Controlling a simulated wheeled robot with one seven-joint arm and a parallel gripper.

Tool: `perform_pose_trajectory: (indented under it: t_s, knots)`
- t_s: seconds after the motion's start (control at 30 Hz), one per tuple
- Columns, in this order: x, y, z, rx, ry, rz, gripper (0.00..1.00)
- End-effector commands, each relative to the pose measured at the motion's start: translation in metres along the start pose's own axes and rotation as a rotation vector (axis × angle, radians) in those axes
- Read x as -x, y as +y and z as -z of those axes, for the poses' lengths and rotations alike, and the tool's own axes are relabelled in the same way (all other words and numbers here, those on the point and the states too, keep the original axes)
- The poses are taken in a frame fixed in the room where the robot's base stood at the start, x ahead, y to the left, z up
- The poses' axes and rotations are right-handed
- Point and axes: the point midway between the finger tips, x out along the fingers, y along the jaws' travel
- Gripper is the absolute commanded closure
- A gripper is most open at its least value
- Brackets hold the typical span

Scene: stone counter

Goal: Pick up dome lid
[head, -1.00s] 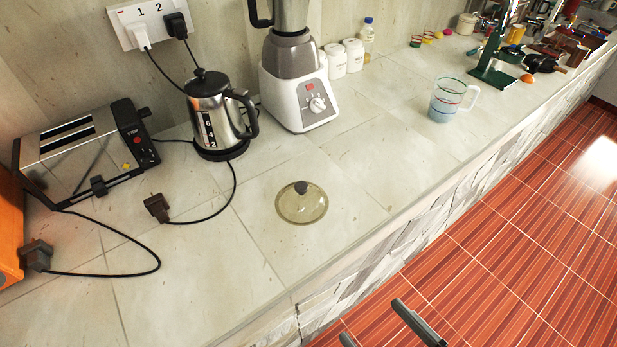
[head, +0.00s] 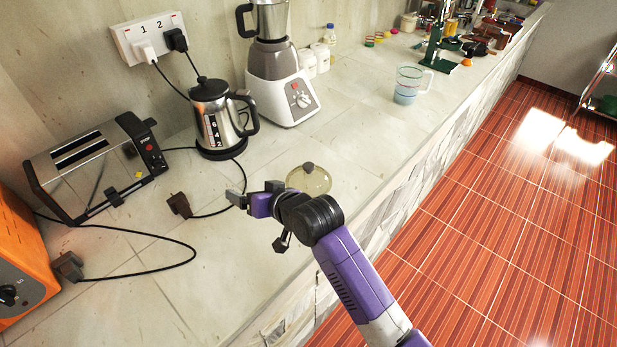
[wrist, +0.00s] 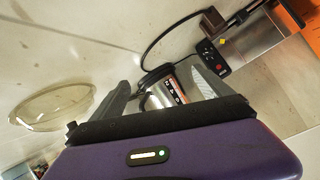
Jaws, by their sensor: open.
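The dome lid (head: 312,182) is clear yellowish glass with a dark knob. It lies flat on the counter near its front edge, partly hidden by my arm in the head view. In the wrist view the lid (wrist: 54,106) lies at the left, outside the fingers. My gripper (head: 240,193) is over the counter, left of the lid in the head view, and apart from it. In the wrist view the gripper (wrist: 168,92) has its two fingers spread with nothing held between them; the kettle shows in the gap beyond.
The kettle (head: 215,120), blender (head: 283,85) and toaster (head: 95,165) stand along the wall. A loose plug (head: 179,205) and cords lie left of my gripper. A measuring cup (head: 408,84) stands farther right. The counter between lid and cup is clear.

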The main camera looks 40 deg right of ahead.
Motion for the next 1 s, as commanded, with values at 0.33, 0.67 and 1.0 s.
perform_pose_trajectory:
  t_s: [0.33,0.67,1.0]
  knots:
    - [-0.025,0.069,0.097,-0.055,-0.358,-0.239,0.11]
    - [0.036,0.127,0.111,-0.174,-0.714,-0.552,0.11]
    - [0.039,0.141,0.096,-0.196,-0.769,-0.605,0.11]
